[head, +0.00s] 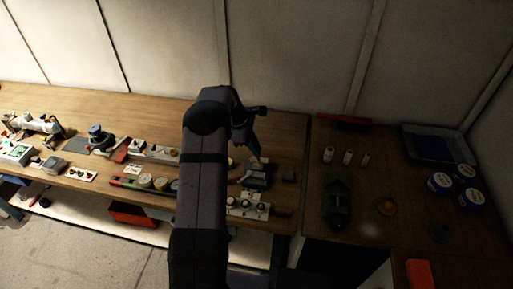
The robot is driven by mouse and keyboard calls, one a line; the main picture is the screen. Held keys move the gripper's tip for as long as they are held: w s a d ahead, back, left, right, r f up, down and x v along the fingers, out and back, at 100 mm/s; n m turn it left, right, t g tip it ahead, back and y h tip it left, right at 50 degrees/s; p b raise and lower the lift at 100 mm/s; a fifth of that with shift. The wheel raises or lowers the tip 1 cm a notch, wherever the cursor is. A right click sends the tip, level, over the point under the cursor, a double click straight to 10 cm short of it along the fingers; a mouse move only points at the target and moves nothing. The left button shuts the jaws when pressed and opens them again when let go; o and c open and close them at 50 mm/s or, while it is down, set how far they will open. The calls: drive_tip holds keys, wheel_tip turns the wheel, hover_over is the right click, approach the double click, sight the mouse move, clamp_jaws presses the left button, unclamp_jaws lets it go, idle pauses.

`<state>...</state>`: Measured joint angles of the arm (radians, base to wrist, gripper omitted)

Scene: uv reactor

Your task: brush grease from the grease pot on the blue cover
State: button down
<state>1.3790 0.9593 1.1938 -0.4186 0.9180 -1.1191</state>
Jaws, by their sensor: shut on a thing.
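My gripper (257,153) points down over the right part of the long wooden bench, just above a dark grey block-like fixture (258,176). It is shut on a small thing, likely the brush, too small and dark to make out. A round blue-topped part (96,131), perhaps the blue cover, stands at the left on the bench. My arm hides the bench's middle.
A darker table at the right holds a green device (338,200), small white cylinders (347,157), blue-and-white tubs (439,182) and a blue tray (432,147). A white-and-red instrument (155,152) stands left of my arm. The bench's back strip is mostly clear.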

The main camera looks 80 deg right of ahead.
drive_tip(key=shift+w, duration=0.8)
idle(0.7)
drive_tip(key=shift+a+p, duration=0.3)
drive_tip(key=shift+a, duration=0.8)
idle(1.0)
drive_tip(key=shift+s+p, duration=0.3)
drive_tip(key=shift+s, duration=0.8)
idle(0.9)
drive_tip(key=shift+d, duration=1.1)
idle(1.0)
drive_tip(key=shift+w, duration=0.15)
